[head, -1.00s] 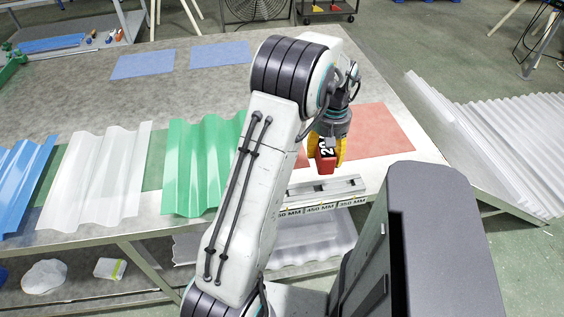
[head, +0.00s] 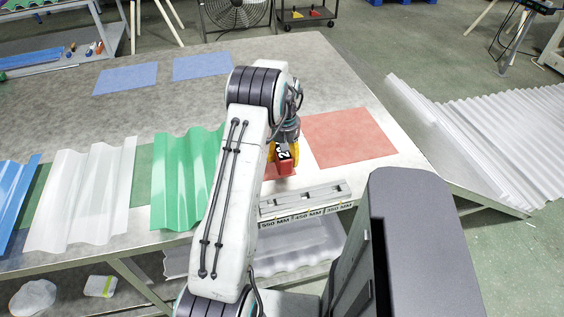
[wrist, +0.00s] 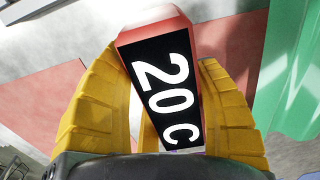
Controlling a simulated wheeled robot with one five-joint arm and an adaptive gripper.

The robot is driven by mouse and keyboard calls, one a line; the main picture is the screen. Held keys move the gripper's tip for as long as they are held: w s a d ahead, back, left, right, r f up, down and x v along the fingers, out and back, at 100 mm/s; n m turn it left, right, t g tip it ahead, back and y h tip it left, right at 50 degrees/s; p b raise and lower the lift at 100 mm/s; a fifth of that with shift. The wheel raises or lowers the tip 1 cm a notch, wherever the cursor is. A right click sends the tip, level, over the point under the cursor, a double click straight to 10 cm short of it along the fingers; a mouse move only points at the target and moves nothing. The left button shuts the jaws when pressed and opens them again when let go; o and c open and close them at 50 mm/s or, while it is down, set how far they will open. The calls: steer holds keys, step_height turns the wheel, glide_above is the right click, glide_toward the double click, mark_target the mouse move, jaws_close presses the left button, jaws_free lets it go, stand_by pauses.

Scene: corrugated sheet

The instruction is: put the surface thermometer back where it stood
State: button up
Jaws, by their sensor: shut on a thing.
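The surface thermometer (head: 284,166) is a small red block with a black face reading "20 C". My gripper (head: 283,153) has yellow fingers shut on its sides. The thermometer also fills the middle of the wrist view (wrist: 165,85), between the two fingers. In the head view it hangs by the left edge of the large red mat (head: 350,137), behind the grey slotted rail (head: 305,200). I cannot tell whether its lower end touches the table. My arm hides part of the table to its left.
A green corrugated sheet (head: 184,180) lies left of my arm, with a clear sheet (head: 85,195) and a blue sheet (head: 14,198) farther left. Two blue mats (head: 126,79) lie at the back. A stack of clear corrugated sheets (head: 490,140) stands right of the table.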

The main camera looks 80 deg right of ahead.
steer(key=shift+w+d+f, duration=0.3)
steer(key=shift+w, duration=0.1)
steer(key=shift+f+p, duration=0.35)
steer(key=shift+f, duration=1.6)
steer(key=shift+f, duration=0.2)
steer(key=o, duration=1.2)
steer(key=shift+o, duration=0.2)
steer(key=shift+r, duration=0.15)
step_height(320, 180, up, 12)
steer(key=shift+f+b, duration=0.1)
steer(key=shift+b, duration=0.2)
